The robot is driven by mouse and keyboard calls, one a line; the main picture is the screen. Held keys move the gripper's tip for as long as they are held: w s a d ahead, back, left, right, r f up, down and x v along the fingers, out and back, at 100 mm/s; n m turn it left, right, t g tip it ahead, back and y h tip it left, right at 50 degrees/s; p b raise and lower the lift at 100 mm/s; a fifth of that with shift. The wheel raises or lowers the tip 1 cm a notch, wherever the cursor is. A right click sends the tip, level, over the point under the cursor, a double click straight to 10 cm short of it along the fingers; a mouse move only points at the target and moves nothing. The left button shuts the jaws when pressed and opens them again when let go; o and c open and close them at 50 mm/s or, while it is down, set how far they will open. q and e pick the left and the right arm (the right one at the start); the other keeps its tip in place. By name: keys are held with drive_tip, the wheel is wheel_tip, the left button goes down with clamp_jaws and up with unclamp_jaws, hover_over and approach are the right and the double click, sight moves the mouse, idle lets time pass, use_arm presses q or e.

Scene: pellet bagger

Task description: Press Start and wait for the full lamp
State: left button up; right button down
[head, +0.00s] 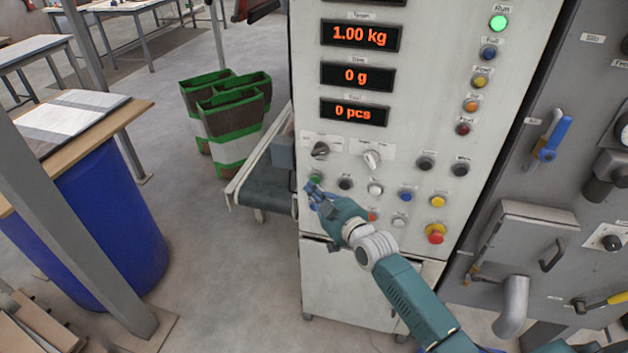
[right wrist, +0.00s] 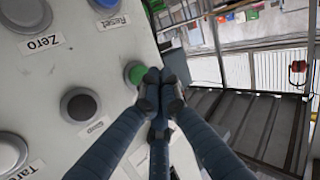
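The control panel (head: 400,150) has a green button (head: 316,178) at the left end of its button row; it also shows in the right wrist view (right wrist: 134,72). My right gripper (head: 311,190) is shut and empty, its fingertips (right wrist: 160,82) right at the green button and partly covering it. I cannot tell whether they touch it. The button's label is hidden. The Run lamp (head: 498,23) glows green. The blue lamp (head: 488,53) below it, whose small label seems to read Full, is dark. The displays read 1.00 kg, 0 g (head: 357,76) and 0 pcs. My left gripper is not in view.
Other buttons sit close by, including a black one (right wrist: 80,105) and a red emergency stop (head: 436,234). A conveyor (head: 262,185) and green-striped bags (head: 233,145) stand left of the panel. A grey cabinet with a blue-handled valve (head: 552,138) is at right.

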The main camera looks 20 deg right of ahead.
use_arm(q)
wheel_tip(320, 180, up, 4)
drive_tip(key=p, duration=0.3)
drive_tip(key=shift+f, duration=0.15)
use_arm(e)
drive_tip(key=s+a, duration=0.2)
drive_tip(key=s, duration=0.1)
drive_tip(key=s+a, duration=0.1)
drive_tip(key=shift+s+r, duration=0.15)
drive_tip(key=shift+s, duration=0.05)
